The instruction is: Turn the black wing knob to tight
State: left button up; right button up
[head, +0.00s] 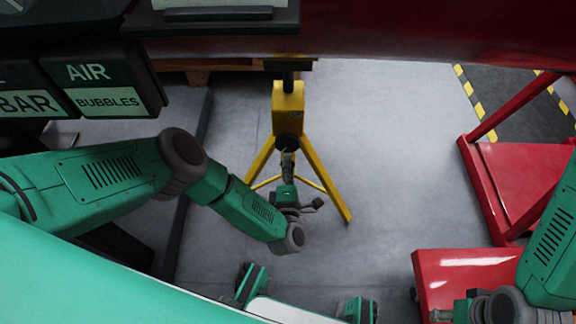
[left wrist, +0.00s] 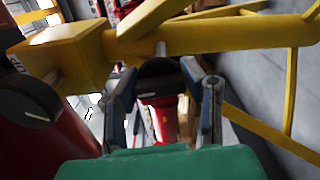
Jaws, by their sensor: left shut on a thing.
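The yellow stand (head: 287,103) stands on splayed legs in the middle of the head view. The black wing knob (head: 288,142) is on its front, below the yellow box. My left gripper (head: 288,158) reaches up to the knob. In the left wrist view, my left gripper's two fingers (left wrist: 167,85) are on either side of the dark knob (left wrist: 162,68), below the yellow post (left wrist: 215,37), and are shut on it. The knob's turn angle cannot be made out. My right gripper (head: 440,316) is partly cut off at the lower right, away from the stand.
Dark sign boxes reading "AIR" and "BUBBLES" (head: 103,80) are at upper left. A red frame (head: 520,180) and a red box (head: 460,275) stand at right. Open grey floor (head: 400,150) lies right of the stand. A dark round disc (left wrist: 32,105) is at left in the wrist view.

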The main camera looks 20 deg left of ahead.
pick_arm(q)
jog(key=shift+s+d+f+m, duration=0.15)
jog(key=shift+d+m, duration=0.2)
jog(key=shift+m, duration=0.05)
jog(key=o, duration=1.2)
jog(key=v, duration=0.7)
jog(key=shift+s, duration=0.15)
